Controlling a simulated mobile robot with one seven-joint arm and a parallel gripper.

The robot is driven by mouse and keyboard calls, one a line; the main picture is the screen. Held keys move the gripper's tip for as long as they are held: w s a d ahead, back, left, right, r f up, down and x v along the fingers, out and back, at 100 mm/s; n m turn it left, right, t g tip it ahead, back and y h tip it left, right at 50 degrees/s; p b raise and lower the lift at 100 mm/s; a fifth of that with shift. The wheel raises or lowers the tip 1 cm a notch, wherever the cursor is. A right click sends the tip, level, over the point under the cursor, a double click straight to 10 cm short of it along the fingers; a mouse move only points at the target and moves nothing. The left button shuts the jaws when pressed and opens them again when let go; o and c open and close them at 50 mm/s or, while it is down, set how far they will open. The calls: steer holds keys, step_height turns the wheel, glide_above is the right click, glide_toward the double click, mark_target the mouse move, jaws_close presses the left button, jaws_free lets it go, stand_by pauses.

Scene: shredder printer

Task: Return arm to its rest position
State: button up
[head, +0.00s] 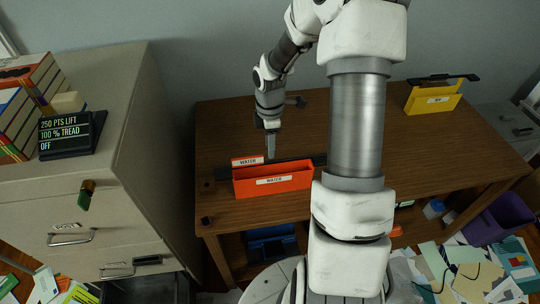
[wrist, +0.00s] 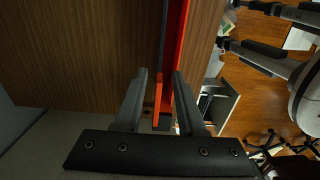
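My gripper (head: 271,154) hangs from my white and grey arm with its fingers pointing down, just above the back of a red-orange tray labelled "WATER" (head: 287,186) on the wooden desk. In the wrist view the two fingers of my gripper (wrist: 160,74) stand apart, with a gap between them. Red-orange edges show in and beside that gap; I cannot tell whether either finger touches them. A smaller orange tab labelled "WATER" (head: 247,161) stands at the tray's back left.
The wooden desk (head: 232,124) has free room around the tray. A yellow holder (head: 433,100) stands at the desk's back right. A beige cabinet (head: 90,160) with books and a black sign (head: 70,134) stands at the left. Papers litter the floor at right.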

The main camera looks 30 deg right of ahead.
steer(key=shift+r, duration=1)
steer(key=shift+r, duration=0.1)
steer(key=s+a+r+m+t, duration=0.2)
steer(key=s+a+r+m, duration=0.4)
steer(key=s+r, duration=0.4)
steer(key=s+a+r+m+t, duration=0.3)
steer(key=s+a+r+m, duration=0.3)
steer(key=r, duration=0.7)
steer(key=shift+s+a+r+m+t, duration=0.15)
steer(key=shift+s+m+t, duration=0.15)
steer(key=shift+s+m, duration=1.55)
steer(key=shift+s+n, duration=0.45)
steer(key=shift+s, duration=0.1)
